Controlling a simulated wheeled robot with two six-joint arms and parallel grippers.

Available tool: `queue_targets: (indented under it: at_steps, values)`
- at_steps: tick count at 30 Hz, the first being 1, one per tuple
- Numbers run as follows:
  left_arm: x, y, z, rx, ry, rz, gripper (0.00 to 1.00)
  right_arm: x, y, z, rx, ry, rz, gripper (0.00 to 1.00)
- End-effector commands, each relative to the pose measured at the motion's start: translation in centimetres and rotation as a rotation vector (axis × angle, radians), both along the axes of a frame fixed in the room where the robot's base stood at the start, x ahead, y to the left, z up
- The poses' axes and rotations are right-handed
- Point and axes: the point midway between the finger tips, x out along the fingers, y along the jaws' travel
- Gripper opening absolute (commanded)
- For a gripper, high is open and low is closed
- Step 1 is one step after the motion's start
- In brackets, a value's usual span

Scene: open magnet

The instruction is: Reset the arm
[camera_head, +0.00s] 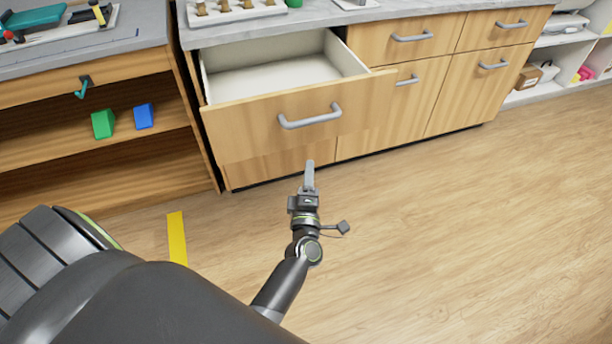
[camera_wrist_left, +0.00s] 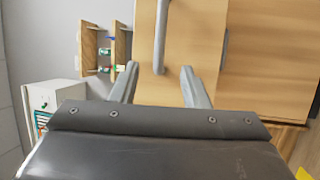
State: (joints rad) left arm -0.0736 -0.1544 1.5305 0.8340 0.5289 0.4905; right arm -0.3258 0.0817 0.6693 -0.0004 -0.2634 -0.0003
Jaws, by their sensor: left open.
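My left gripper (camera_head: 309,176) is in front of the open wooden drawer (camera_head: 250,128), just below its grey bar handle (camera_head: 310,117) in the head view. In the left wrist view the two fingers (camera_wrist_left: 158,85) are apart with nothing between them. The drawer handle (camera_wrist_left: 161,38) shows beyond the fingertips there, and no contact with it is visible. The drawer is pulled out and its visible inside is empty. My right gripper is in neither view.
Closed drawers and cabinet doors (camera_head: 435,95) continue to the right. An open wooden shelf at left holds a green block (camera_head: 103,124) and a blue block (camera_head: 144,116). A yellow strip (camera_head: 177,238) marks the floor. The wooden floor (camera_head: 470,230) at right is clear.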

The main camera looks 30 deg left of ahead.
Motion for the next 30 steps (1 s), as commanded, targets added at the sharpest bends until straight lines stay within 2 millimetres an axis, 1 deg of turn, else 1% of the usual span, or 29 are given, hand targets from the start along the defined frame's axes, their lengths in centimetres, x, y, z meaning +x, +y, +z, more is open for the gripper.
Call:
queue_targets:
  at_steps: [6,9,11,13,14,15,17,20,21,23,24,26,27,29,30]
  values:
    - [0.0,0.0,0.0,0.000,0.000,0.000,0.41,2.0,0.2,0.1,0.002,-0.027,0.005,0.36]
    - [0.0,0.0,0.0,0.000,0.000,0.000,0.41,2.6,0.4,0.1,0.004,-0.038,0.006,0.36]
    - [0.0,0.0,0.0,0.000,0.000,0.000,0.41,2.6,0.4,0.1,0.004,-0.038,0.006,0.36]
    - [0.0,-0.1,-0.4,0.012,0.017,-0.006,0.41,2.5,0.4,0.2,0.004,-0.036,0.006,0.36]
    - [-0.1,-0.2,-0.9,0.026,0.036,-0.014,0.41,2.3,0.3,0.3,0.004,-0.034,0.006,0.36]
    - [-0.2,-0.4,-1.8,0.054,0.073,-0.029,0.41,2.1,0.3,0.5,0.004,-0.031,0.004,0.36]
    - [-0.6,-0.8,-4.2,0.120,0.162,-0.067,0.41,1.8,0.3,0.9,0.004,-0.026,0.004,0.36]
    - [-2.4,-1.6,-10.1,0.278,0.377,-0.165,0.41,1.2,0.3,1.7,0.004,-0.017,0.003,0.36]
    - [-3.6,-1.8,-12.8,0.347,0.474,-0.215,0.41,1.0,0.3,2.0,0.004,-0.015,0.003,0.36]
    - [-5.9,-2.0,-16.9,0.445,0.619,-0.293,0.41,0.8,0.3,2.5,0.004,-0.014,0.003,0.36]
    - [-7.7,-2.1,-19.5,0.506,0.710,-0.346,0.41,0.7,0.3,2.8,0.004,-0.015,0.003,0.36]
    - [-10.7,-1.9,-23.0,0.590,0.839,-0.427,0.41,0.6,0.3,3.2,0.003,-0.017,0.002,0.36]
    - [-12.9,-1.8,-25.2,0.642,0.924,-0.480,0.41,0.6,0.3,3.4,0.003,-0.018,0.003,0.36]
    - [-16.5,-1.3,-28.2,0.714,1.045,-0.565,0.41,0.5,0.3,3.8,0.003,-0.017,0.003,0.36]
    - [-19.0,-1.0,-29.9,0.757,1.122,-0.622,0.41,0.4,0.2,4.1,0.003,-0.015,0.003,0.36]
